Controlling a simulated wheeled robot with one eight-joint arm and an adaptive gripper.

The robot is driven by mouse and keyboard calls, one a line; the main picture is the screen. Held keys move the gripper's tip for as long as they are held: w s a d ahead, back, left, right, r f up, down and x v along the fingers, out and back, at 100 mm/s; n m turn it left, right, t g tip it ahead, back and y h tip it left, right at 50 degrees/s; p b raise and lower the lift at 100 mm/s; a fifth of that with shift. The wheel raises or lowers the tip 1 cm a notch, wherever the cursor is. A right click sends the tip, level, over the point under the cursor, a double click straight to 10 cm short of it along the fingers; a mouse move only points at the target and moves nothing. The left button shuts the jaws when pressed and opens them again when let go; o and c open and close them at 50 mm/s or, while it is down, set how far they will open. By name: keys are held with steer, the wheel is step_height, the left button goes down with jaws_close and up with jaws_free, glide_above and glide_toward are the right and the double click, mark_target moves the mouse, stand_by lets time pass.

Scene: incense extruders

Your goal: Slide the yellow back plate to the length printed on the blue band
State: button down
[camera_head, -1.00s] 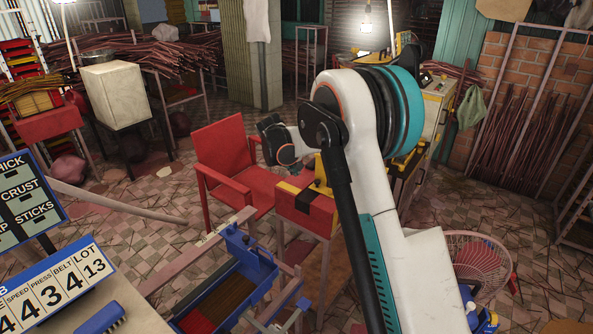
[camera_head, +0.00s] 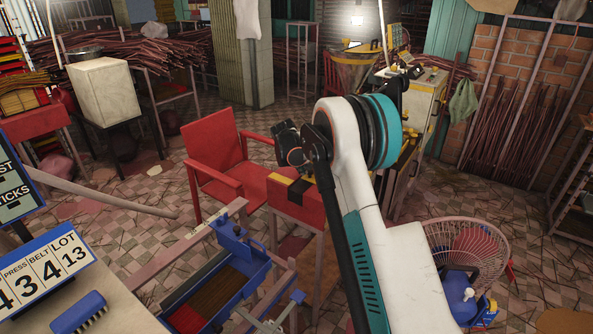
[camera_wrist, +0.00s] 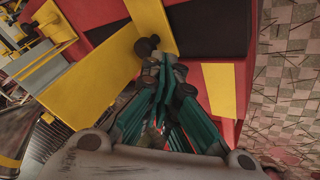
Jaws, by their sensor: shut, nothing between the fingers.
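In the wrist view a broad yellow plate (camera_wrist: 95,85), which looks like the back plate, lies beside a red surface (camera_wrist: 205,65). A dark knob (camera_wrist: 147,46) shows near where it meets another yellow strip (camera_wrist: 152,20). My gripper (camera_wrist: 160,68) is shut and empty, its tips close to the knob; whether they touch it I cannot tell. In the head view the red stand (camera_head: 298,203) with yellow and black patches is partly behind my arm, and my gripper's fingers cannot be made out. I cannot make out a blue band with a printed length.
A red chair (camera_head: 215,150) stands left of the red stand. A blue tray frame (camera_head: 225,275) is in front of it. A number board (camera_head: 45,270) and a blue brush (camera_head: 78,312) are at lower left. Tiled floor is open behind.

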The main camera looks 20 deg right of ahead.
steer(key=shift+d, duration=0.1)
steer(key=w+d, duration=0.2)
steer(key=d, duration=0.1)
steer(key=shift+w+d+p, duration=0.2)
steer(key=shift+d+p, duration=0.1)
steer(key=shift+p, duration=0.1)
steer(key=shift+a, duration=0.1)
